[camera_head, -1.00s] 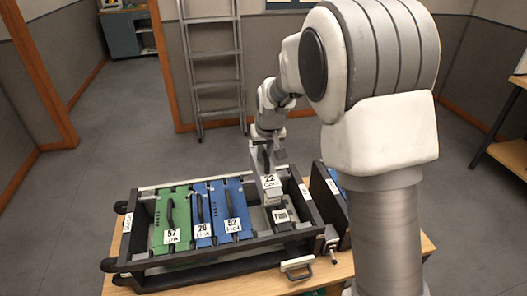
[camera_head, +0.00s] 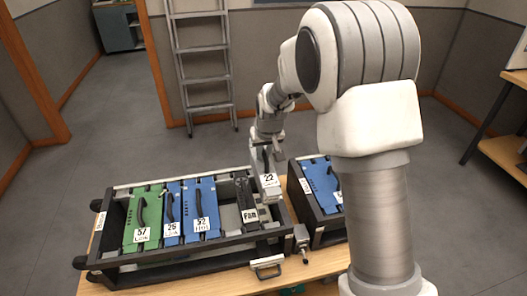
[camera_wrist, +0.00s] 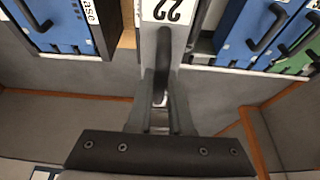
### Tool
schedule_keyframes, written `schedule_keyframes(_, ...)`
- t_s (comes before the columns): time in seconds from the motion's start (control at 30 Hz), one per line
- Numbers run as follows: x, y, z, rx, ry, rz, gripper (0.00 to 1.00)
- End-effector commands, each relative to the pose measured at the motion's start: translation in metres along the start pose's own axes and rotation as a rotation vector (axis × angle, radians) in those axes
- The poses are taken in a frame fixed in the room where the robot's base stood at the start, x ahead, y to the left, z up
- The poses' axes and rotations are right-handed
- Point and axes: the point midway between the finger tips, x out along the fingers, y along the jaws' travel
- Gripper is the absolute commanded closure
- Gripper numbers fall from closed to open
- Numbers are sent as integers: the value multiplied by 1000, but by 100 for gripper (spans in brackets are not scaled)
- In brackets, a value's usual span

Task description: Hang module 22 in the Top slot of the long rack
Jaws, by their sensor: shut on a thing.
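My gripper (camera_head: 272,145) is shut on the dark handle (camera_wrist: 160,85) of module 22, a narrow grey module (camera_head: 270,192) with a white "22" label. In the head view the module hangs upright over the right end rail of the long black rack (camera_head: 190,258); its exact height is hard to tell. In the wrist view module 22 (camera_wrist: 148,45) points away between the two racks' blue modules. The long rack holds green module 57 (camera_head: 143,215), a blue module (camera_head: 172,212), blue module 52 (camera_head: 201,208) and a dark piece labelled "Fan" (camera_head: 246,196). No slot label reading "Top" is legible.
A shorter black rack (camera_head: 298,205) with blue modules (camera_head: 322,185) stands close on the right, with a narrow gap between. Both racks rest on a wooden table (camera_head: 215,283). A latch handle (camera_head: 267,266) sticks out at the front. A ladder (camera_head: 203,75) stands behind.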

Motion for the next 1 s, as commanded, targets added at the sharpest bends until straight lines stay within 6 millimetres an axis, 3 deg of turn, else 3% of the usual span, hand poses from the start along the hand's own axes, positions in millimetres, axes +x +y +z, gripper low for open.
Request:
schedule_keyframes(0.37, 16, 0, 5, 1, 5, 0, 100)
schedule_keyframes(1.0, 67, 0, 26, 1, 6, 0, 100)
